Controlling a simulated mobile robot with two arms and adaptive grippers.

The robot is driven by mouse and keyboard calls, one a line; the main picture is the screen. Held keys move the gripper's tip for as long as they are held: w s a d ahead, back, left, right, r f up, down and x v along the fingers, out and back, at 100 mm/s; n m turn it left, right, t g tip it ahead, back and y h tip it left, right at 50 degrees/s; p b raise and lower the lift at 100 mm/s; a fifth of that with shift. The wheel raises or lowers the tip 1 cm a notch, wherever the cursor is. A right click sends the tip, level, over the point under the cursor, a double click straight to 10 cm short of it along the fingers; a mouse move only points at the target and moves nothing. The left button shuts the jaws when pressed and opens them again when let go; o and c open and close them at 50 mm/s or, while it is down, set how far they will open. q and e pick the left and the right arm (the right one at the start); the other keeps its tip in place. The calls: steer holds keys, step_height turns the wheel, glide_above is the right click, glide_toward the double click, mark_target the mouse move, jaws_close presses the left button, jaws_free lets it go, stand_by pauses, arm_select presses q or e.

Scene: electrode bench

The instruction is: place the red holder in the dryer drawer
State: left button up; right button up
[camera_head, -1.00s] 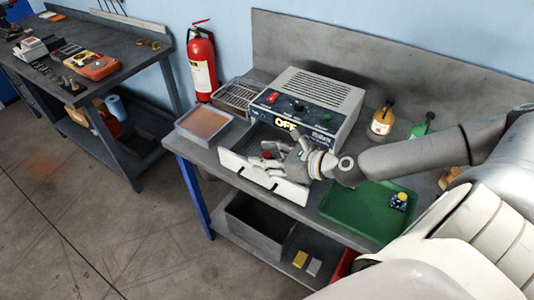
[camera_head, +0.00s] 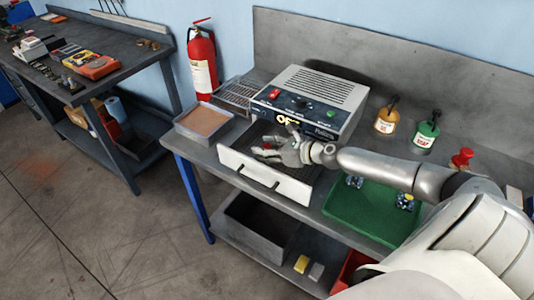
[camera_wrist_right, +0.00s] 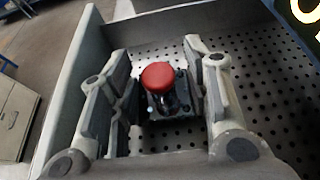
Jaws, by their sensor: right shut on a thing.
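The dryer (camera_head: 318,92) is a grey box with a lit display, on the bench. Its drawer (camera_head: 262,178) is open, with a white front and a perforated floor. My right gripper (camera_head: 266,151) is inside the drawer's outline. In the right wrist view, my right gripper (camera_wrist_right: 157,84) is shut on the red holder (camera_wrist_right: 158,76), a round red knob over a dark metal body. The holder is upright, over the perforated floor; whether it touches the floor cannot be told. In the head view the holder is mostly hidden by the fingers. My left gripper is not in view.
A green tray (camera_head: 345,216) with two small blue-based pieces lies right of the drawer. A brown-filled tray (camera_head: 203,121) and a wire rack (camera_head: 236,93) stand left of the dryer. Two bottles, orange (camera_head: 386,120) and green (camera_head: 426,132), and a red-topped item (camera_head: 461,159) stand at the right.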

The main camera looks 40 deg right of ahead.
steer(key=shift+w+f, duration=0.1)
steer(key=shift+f, duration=0.35)
steer(key=shift+f, duration=0.1)
steer(key=o, duration=1.3)
steer(key=shift+f, duration=0.15)
steer(key=shift+c, duration=0.2)
steer(key=shift+r, duration=0.2)
steer(key=v, duration=0.2)
steer(key=b+v, duration=0.1)
steer(key=v, duration=0.1)
steer(key=shift+s+d, duration=0.2)
steer(key=shift+s, duration=0.2)
steer(key=shift+v, duration=3.65)
steer(key=shift+r, duration=0.1)
